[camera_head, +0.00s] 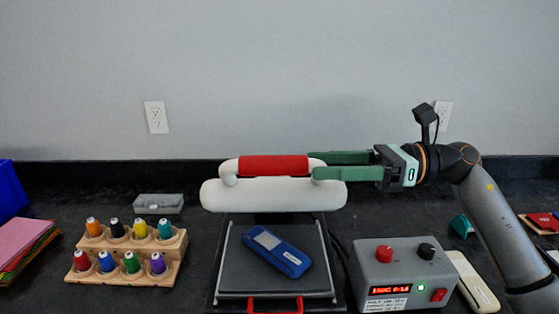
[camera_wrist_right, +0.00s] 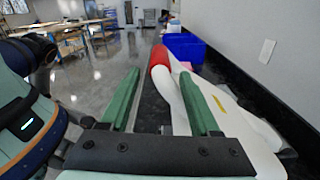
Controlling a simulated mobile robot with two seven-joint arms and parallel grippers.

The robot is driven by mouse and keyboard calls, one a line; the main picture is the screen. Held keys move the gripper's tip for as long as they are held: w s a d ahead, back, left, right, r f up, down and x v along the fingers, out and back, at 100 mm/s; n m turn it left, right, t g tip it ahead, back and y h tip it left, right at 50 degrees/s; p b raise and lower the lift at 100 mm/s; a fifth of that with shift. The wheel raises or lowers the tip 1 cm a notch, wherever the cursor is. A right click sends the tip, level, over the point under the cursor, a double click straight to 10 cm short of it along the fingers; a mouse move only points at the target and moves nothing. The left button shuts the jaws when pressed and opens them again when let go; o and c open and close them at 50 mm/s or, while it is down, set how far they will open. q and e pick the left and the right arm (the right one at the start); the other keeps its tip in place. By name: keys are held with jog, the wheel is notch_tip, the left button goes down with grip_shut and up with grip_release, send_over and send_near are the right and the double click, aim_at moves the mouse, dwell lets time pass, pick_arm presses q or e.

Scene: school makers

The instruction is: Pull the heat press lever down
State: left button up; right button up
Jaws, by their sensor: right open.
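The heat press has a white, rounded upper part (camera_head: 260,196) that stands raised above its dark lower plate (camera_head: 232,284). Its lever handle has a red grip (camera_head: 273,166) with white ends; the grip also shows in the right wrist view (camera_wrist_right: 158,56). My right gripper (camera_head: 313,166) comes in from the right, open, with its green fingers level at the handle's right white end. In the right wrist view its fingertips (camera_wrist_right: 160,73) lie on either side of the white end, with the red grip just beyond. Whether they touch it I cannot tell. My left gripper is not in view.
A blue device (camera_head: 278,252) lies on the lower plate. A grey control box (camera_head: 398,262) stands to the right, under my right arm. A wooden rack (camera_head: 172,254) of thread spools and a clear box (camera_head: 158,203) are left. The wall is behind.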

aim_at(246, 166)
jog(key=a+p, duration=0.1)
jog(key=a, duration=0.6)
jog(key=shift+a, duration=0.25)
jog(key=shift+c, duration=0.4)
grip_shut()
dwell(0.7)
